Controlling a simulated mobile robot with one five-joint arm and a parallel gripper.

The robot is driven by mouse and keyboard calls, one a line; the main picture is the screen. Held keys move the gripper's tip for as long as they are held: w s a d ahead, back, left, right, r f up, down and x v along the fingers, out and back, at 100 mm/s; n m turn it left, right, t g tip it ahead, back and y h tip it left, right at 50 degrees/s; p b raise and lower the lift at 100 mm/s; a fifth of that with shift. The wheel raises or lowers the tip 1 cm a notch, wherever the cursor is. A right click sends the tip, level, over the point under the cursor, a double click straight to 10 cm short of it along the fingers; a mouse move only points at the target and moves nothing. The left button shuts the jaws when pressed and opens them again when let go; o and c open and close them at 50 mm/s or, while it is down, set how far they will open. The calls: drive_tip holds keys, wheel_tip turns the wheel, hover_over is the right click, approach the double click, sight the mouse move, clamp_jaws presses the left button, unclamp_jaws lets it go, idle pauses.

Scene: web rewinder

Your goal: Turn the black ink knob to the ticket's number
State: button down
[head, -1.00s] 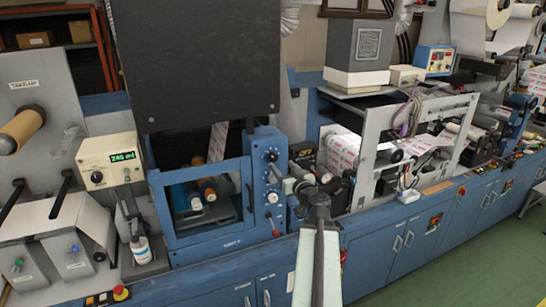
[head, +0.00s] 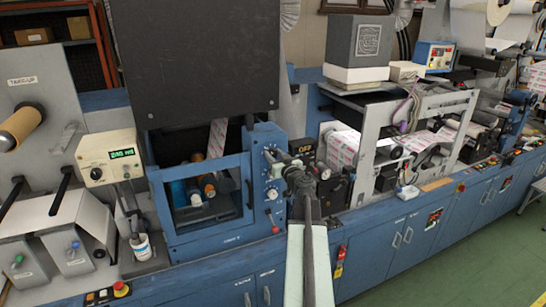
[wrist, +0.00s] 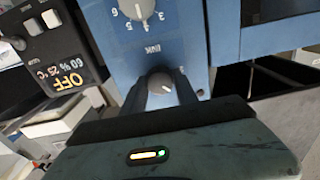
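The grey-black knob (wrist: 160,84) with a pale pointer mark sits on the blue panel (wrist: 187,62) in the wrist view, which is upside down. The letters INK stand beside it, between it and a white numbered dial (wrist: 138,8). My gripper (wrist: 163,82) has its dark fingers apart, one on each side of the knob. I cannot tell whether they touch it. In the head view my gripper (head: 283,160) reaches the right side of the blue unit, near a white dial (head: 271,195). I cannot make out a ticket or its number.
A dark box (wrist: 50,40) with white switches and an orange OFF display is close beside the panel. A cream box (head: 107,158) with a green display stands left. A dark hood (head: 200,60) hangs above. Open green floor (head: 440,270) lies right.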

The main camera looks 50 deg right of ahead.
drive_tip(key=shift+a, duration=0.15)
drive_tip(key=m, duration=0.3)
drive_tip(key=shift+m, duration=2.4)
drive_tip(key=c, duration=0.9)
unclamp_jaws()
drive_tip(key=shift+c, duration=0.2)
